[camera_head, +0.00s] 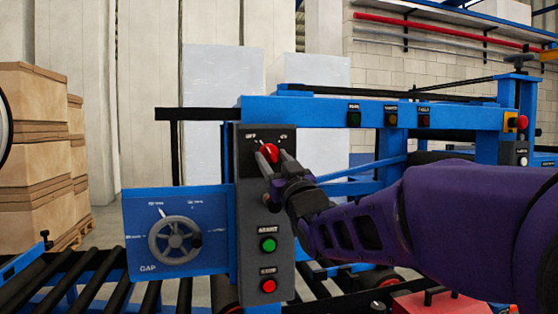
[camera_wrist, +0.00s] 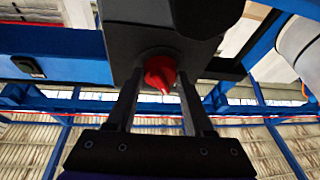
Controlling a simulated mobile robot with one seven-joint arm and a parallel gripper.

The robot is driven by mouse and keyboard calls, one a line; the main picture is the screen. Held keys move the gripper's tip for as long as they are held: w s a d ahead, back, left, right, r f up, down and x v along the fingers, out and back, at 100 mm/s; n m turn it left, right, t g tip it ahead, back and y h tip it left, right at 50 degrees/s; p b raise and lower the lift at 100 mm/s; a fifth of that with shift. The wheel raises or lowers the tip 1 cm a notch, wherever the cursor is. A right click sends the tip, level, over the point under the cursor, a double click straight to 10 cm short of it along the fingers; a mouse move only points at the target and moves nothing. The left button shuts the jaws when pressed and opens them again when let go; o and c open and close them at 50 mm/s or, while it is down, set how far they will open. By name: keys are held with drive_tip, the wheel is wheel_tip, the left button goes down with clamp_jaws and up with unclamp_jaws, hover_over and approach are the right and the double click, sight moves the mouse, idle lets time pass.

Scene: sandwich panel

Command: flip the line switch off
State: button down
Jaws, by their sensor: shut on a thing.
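The line switch (camera_head: 268,153) is a red knob near the top of a dark grey control box (camera_head: 247,225), under small white labels too small to read surely. It also shows in the wrist view as a red pointed knob (camera_wrist: 160,74). My gripper (camera_head: 269,163) reaches in from the right, with its two fingers on either side of the knob, shut on it. In the wrist view my gripper (camera_wrist: 160,85) has the knob between its fingertips. The fingers partly hide the knob's sides and its exact angle is hard to tell.
Below the knob are a green button (camera_head: 268,245) and a red button (camera_head: 269,286). A blue panel with a grey handwheel (camera_head: 174,240) stands to the left. A blue beam (camera_head: 330,112) runs behind, and conveyor rollers (camera_head: 60,285) lie below.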

drive_tip(key=shift+n+y+b, duration=0.5)
drive_tip(key=shift+n+b, duration=0.05)
drive_tip(key=shift+n, duration=0.45)
drive_tip(key=shift+d+r+n+g+y, duration=0.1)
drive_tip(key=shift+n+g+y, duration=0.2)
drive_tip(key=shift+n+g, duration=0.55)
drive_tip(key=shift+n+t, duration=0.25)
drive_tip(key=shift+c, duration=1.4)
unclamp_jaws()
